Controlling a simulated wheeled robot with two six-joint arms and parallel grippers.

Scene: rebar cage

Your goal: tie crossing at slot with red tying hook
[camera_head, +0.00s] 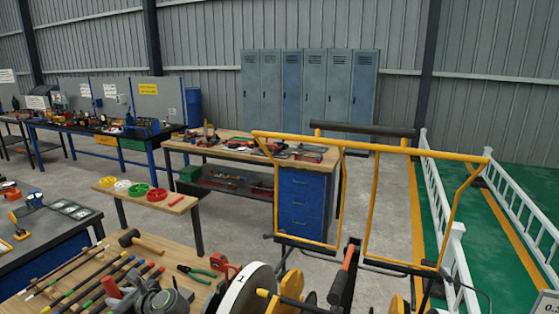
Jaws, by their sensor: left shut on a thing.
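My left gripper (346,270) is dark and shows at the bottom, right of centre. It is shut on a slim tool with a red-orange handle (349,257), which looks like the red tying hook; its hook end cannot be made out. The gripper is in front of the lower part of a yellow tubular frame (375,205). Dark bars run along the frame's foot, partly hidden by the gripper. I cannot make out a bar crossing or a slot. My right gripper is not in view.
A wooden bench (75,285) at lower left holds coloured-tip rods, a hammer (140,241), green pliers (195,273) and a grey power tool (163,297). A white disc marked 1 (245,292) stands beside the gripper. White railings (447,215) stand right. Open floor lies behind the bench.

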